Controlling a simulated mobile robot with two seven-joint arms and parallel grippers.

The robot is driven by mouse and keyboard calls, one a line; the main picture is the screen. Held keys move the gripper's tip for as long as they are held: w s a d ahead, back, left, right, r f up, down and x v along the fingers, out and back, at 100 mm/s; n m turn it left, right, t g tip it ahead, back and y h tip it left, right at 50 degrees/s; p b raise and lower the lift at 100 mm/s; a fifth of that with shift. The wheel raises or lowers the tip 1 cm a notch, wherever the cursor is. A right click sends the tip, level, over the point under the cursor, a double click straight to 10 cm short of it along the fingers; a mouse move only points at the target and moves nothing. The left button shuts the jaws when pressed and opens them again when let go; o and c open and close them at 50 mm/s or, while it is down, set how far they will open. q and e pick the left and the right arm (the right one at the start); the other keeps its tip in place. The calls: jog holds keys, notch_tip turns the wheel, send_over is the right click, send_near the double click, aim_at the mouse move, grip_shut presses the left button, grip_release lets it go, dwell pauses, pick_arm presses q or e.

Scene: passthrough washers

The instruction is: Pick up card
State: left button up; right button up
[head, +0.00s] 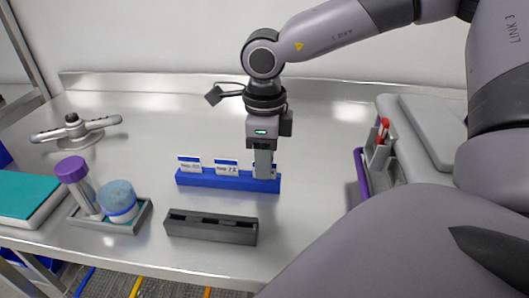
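A blue card holder (228,182) lies on the metal table and carries small white and blue cards. One card (189,163) stands at its left end and another card (227,167) stands near its middle. A third card at the right end is mostly hidden behind my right gripper (263,176). My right gripper points down, with its fingers at the right end of the holder. Whether the fingers are apart or closed on that card cannot be told. My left gripper is not in view.
A dark grey slotted holder (211,228) lies in front of the blue one. At left are a tray (143,218) with a purple-capped tube (83,187) and a blue round container (119,199). A grey caddy (381,155) with a red pen stands at right. The table's back is mostly clear.

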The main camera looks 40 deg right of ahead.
grip_shut()
dwell(0.3)
